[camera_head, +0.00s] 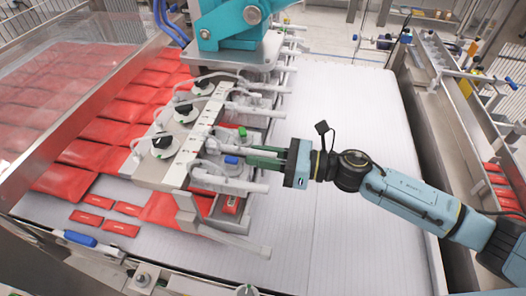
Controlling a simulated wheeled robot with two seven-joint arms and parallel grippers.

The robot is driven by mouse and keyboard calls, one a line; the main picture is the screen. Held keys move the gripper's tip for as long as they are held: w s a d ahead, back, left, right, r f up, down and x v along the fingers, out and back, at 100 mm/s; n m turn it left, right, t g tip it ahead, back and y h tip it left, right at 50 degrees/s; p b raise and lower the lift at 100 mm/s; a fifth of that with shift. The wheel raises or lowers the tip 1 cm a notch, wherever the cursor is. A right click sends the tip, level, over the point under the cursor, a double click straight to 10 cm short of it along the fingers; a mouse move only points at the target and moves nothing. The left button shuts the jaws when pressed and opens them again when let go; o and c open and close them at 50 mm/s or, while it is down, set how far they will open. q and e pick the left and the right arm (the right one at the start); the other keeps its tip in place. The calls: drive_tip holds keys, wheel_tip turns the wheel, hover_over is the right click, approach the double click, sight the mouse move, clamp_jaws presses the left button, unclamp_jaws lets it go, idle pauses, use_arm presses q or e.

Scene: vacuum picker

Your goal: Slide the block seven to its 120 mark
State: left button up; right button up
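The vacuum picker head is a metal frame (176,160) with rows of suction blocks, white hoses and coloured knobs, hung under a teal arm (228,22). A block with a blue knob (231,160) is near the front right of the frame, and one with a green knob (242,131) is just behind it. Block numbers and scale marks are too small to read, so I cannot tell which is block seven. My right gripper (252,157) reaches in from the right, its fingers at the blue-knob block. Whether they touch or grip it is hidden. My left gripper is out of view.
Red packets (65,180) lie in rows on the white belt (340,110), left of and under the picker head. The belt to the right is clear. A clear guard (60,70) stands at left. A metal side rail (425,150) runs along the right.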

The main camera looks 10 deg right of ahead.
drive_tip(key=shift+o, duration=1.2)
drive_tip(key=shift+s, duration=0.15)
drive_tip(key=shift+w, duration=0.2)
drive_tip(key=b+v, duration=0.4)
drive_tip(key=v, duration=0.9)
drive_tip(key=shift+s+b, duration=0.2)
drive_tip(key=shift+b, duration=0.1)
drive_tip(key=shift+d, duration=0.15)
